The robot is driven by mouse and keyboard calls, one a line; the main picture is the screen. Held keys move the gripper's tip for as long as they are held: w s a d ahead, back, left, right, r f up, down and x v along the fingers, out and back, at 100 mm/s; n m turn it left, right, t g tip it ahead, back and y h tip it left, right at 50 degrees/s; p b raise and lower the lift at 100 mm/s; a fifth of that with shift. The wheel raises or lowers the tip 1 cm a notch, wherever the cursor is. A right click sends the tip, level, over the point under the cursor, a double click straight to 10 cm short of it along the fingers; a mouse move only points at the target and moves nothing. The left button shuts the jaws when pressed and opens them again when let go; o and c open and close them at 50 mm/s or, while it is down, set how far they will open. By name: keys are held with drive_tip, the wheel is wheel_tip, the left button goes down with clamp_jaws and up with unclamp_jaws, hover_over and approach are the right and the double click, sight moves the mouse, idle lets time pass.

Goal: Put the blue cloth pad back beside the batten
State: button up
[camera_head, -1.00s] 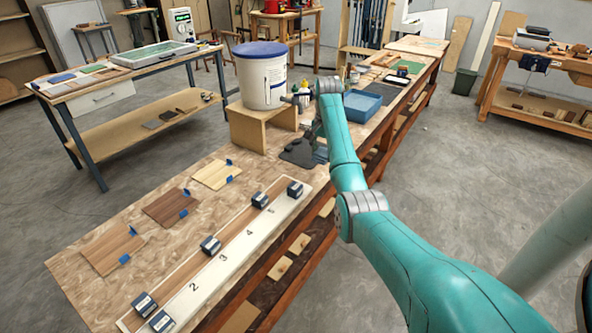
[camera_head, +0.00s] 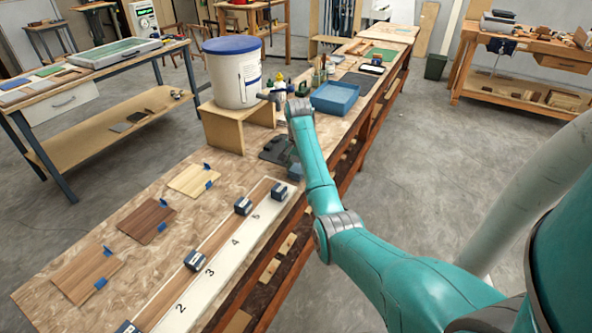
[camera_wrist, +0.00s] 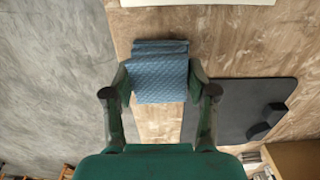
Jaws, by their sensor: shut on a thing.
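My gripper (camera_wrist: 160,88) is shut on the blue cloth pad (camera_wrist: 160,70), a folded quilted piece between the two fingers in the wrist view. In the head view my forearm covers most of the gripper, near the dark mat. The likely batten, a pale strip numbered 2 to 5 (camera_head: 238,240), lies along the bench with a brown strip beside it. A pale edge (camera_wrist: 195,2) at the top of the wrist view may be the same strip. The pad is apart from that edge. I cannot tell its height above the bench.
A dark mat (camera_wrist: 235,110) with black pieces lies right of the pad. Dark blocks (camera_head: 243,206) sit along the strips. Wooden samples with blue tabs (camera_head: 146,221) lie left. A white bucket (camera_head: 232,75) on a wooden stand and a blue tray (camera_head: 335,97) stand beyond.

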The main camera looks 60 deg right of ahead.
drive_tip(key=shift+f, duration=0.5)
drive_tip(key=shift+f, duration=0.1)
drive_tip(key=o, duration=1.1)
